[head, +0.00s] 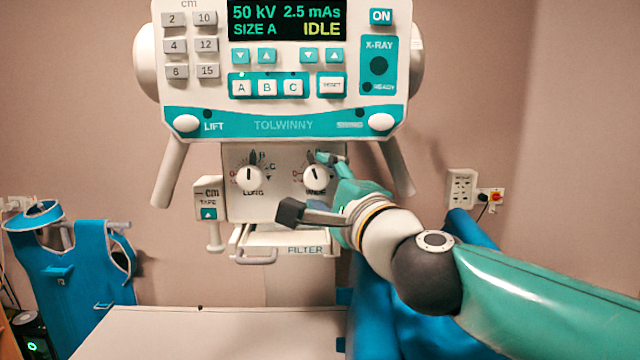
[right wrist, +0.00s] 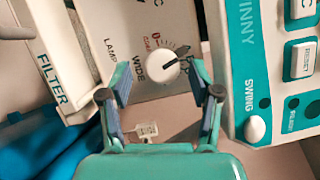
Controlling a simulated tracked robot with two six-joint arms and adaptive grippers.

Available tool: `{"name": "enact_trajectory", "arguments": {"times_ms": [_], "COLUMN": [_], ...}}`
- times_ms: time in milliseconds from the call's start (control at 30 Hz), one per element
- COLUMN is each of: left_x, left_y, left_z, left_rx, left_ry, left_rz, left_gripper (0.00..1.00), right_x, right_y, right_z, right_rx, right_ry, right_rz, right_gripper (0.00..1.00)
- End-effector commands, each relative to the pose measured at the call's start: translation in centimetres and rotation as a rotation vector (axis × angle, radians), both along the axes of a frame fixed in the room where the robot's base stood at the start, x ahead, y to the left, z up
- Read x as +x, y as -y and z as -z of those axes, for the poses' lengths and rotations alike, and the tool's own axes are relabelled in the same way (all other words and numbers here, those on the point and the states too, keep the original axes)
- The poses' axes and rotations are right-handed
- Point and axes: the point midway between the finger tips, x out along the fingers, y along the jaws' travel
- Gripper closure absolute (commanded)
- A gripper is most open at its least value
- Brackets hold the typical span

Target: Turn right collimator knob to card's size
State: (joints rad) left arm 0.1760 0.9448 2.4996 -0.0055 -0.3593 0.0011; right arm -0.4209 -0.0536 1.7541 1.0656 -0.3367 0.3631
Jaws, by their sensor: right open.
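The right collimator knob (head: 316,177) is white, on the front of the pale collimator box, with a dark pointer line that looks roughly upright in the head view. In the right wrist view the knob (right wrist: 163,68) shows beside the word WIDE, with scale marks around it. My right gripper (head: 323,176) is open at this knob; in the wrist view its fingertips (right wrist: 160,78) stand on either side of it. Whether they touch it I cannot tell. The left knob (head: 249,177) also points about upward. I see no card. My left gripper is out of view.
Above is the console, with a display (head: 287,20) reading 50 kV, 2.5 mAs, SIZE A, IDLE. A filter tray (head: 290,240) with a handle sits below the knobs, a tape holder (head: 208,205) to their left. A pale table (head: 210,330) lies below. A blue apron (head: 70,275) hangs left.

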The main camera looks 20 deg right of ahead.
Motion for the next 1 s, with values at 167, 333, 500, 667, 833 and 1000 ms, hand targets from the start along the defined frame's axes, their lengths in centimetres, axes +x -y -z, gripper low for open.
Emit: {"name": "enact_trajectory", "arguments": {"times_ms": [167,333,500,667,833,1000], "left_x": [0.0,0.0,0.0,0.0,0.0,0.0], "left_y": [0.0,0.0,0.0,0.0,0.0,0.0], "left_z": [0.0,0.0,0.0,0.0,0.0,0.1], "left_rx": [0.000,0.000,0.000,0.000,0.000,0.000], "left_ry": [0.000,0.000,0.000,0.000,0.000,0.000], "left_rz": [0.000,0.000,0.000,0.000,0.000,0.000], "left_gripper": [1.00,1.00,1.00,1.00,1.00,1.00], "right_x": [-3.3,-6.8,-9.3,-10.3,-10.5,-10.5], "right_y": [0.3,0.7,1.0,1.1,1.1,1.1], "right_z": [0.2,0.5,0.8,1.0,1.1,1.0], "right_rx": [0.002,0.003,0.002,0.000,-0.001,0.000], "right_ry": [0.003,0.002,0.000,-0.002,-0.003,-0.003], "right_rz": [-0.002,-0.003,-0.002,-0.001,-0.001,-0.001], "right_gripper": [0.37,0.37,0.37,0.37,0.37,0.37]}}
